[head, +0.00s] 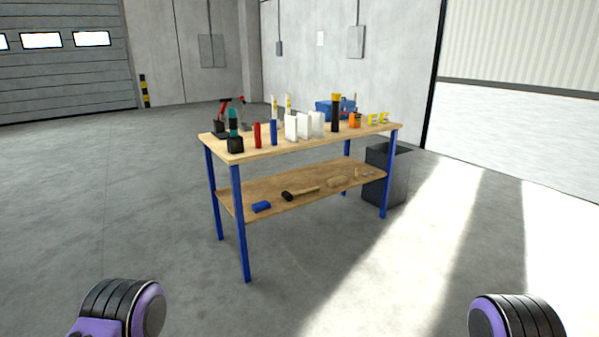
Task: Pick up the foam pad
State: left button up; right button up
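I cannot tell for certain which thing is the foam pad. A small blue block (261,207) lies flat on the lower wooden shelf of the workbench, near its left front corner. A tan, rounded piece (337,182) lies farther right on the same shelf. Both are small at this distance. The workbench (240,155) stands some way ahead of me. Neither gripper shows; only rounded purple and black parts of my own arms appear at the bottom left and bottom right.
A black-headed brush (289,195) lies on the shelf between them. The benchtop holds bottles, white containers (291,126), tools and a blue box (330,107). A dark grey bin (388,172) stands at the bench's right end. The floor before the bench is clear.

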aim_at(304, 121)
jog(key=u, duration=0.35)
jog(key=i, duration=3.3)
jog(key=z, duration=0.6)
